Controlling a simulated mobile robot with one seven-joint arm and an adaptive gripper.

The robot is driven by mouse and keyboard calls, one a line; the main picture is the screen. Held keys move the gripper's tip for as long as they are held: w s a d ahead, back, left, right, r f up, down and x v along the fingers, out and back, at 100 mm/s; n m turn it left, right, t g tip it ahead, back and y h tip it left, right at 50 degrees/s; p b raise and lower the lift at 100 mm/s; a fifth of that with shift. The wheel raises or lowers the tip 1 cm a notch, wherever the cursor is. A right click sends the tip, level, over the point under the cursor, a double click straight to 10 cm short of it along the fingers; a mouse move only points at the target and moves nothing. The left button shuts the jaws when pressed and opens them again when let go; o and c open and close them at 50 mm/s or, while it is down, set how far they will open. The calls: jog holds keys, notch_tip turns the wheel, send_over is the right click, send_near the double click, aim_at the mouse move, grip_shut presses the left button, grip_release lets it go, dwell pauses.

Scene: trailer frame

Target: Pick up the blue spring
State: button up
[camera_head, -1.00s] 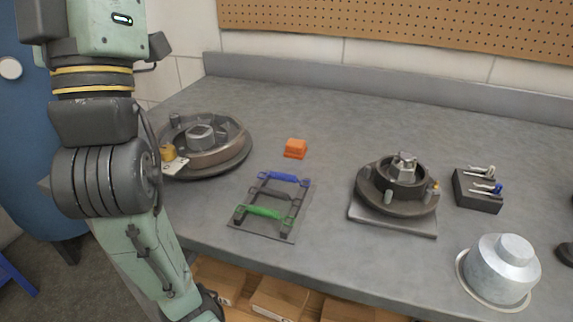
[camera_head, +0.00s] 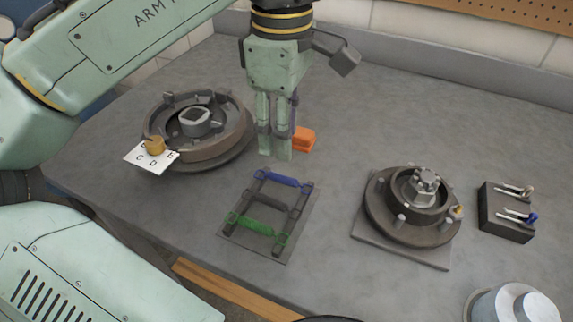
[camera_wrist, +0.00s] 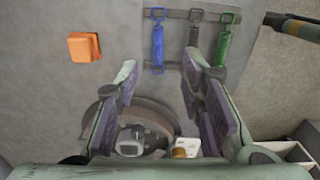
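The blue spring (camera_head: 284,180) lies across the far end of a dark rack (camera_head: 250,243), beside a dark grey spring (camera_head: 267,201) and a green spring (camera_head: 256,226). My gripper (camera_head: 274,153) points down just beyond the rack, apart from the blue spring. In the wrist view its two fingers (camera_wrist: 163,72) are spread with nothing between the pads. The blue spring (camera_wrist: 157,47) shows there just past the fingertips, its whole body visible, with the grey (camera_wrist: 193,36) and green (camera_wrist: 223,48) springs to its right.
An orange block (camera_head: 303,139) stands behind my gripper, partly hidden. A round drum (camera_head: 222,150) with a white lettered card (camera_head: 148,158) is at the left. A hub assembly (camera_head: 412,208), a dark tool block (camera_head: 507,222) and a metal canister (camera_head: 517,305) are at the right.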

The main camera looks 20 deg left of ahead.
aim_at(283, 176)
notch_tip(283, 176, down, 9)
jog(key=shift+w+r+p, duration=0.1)
jog(key=shift+p, duration=0.25)
jog(key=shift+c, duration=0.5)
grip_shut()
